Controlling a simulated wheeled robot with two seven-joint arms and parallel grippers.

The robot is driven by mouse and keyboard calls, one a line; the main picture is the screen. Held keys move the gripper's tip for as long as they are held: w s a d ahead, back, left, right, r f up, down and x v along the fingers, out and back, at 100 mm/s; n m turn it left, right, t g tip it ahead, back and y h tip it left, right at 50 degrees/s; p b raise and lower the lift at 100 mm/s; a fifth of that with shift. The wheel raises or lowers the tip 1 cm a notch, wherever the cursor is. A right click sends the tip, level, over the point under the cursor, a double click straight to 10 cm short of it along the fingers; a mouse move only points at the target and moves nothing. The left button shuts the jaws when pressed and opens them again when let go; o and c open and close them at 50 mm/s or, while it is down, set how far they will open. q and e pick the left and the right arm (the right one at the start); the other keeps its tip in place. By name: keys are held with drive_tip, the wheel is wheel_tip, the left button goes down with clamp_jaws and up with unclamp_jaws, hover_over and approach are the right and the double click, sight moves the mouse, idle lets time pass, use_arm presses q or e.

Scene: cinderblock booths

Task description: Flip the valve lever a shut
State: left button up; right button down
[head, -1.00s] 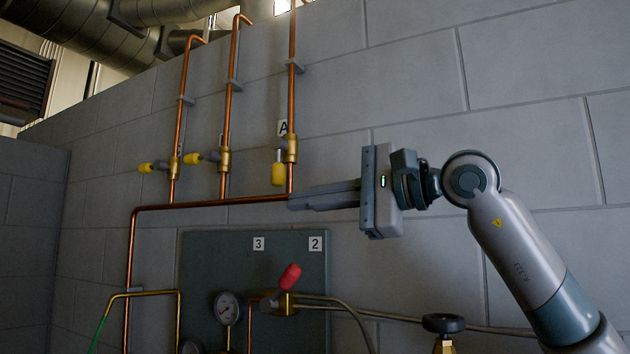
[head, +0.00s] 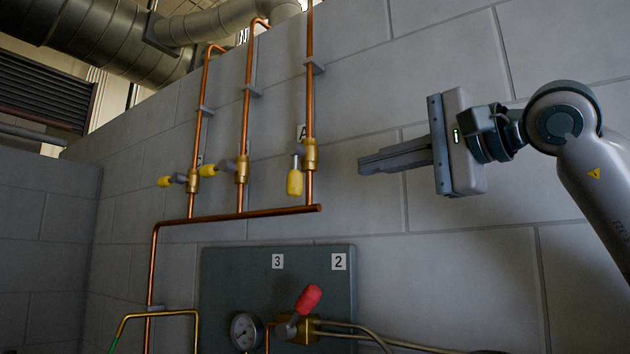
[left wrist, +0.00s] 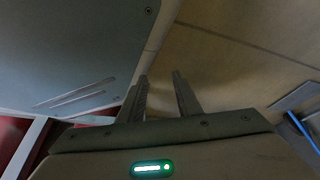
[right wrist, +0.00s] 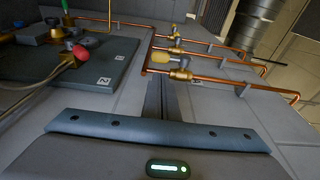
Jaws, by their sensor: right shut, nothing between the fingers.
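Valve lever a, with a yellow grip (head: 295,182), is on the brass valve (head: 310,155) of the rightmost copper pipe, beside the partly hidden A label (head: 302,132). Its grip hangs down, roughly alongside the pipe. The yellow grip (right wrist: 160,57) also shows in the right wrist view. My right gripper (head: 362,165) is shut and empty, to the right of the lever and apart from it; its fingers also show in the right wrist view (right wrist: 158,84). My left gripper (left wrist: 160,78) shows only in its own wrist view, fingers apart with nothing between them.
Two more yellow levers (head: 165,181) (head: 208,170) point left on the neighbouring pipes. A horizontal copper pipe (head: 240,215) runs below. Under it is a dark panel (head: 225,280) with a gauge (head: 246,331) and a red-handled valve (head: 308,299). The wall right of my right gripper's fingers is bare.

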sight(300, 184)
use_arm(q)
drive_tip(key=shift+s, duration=0.1)
use_arm(e)
drive_tip(key=shift+w, duration=0.1)
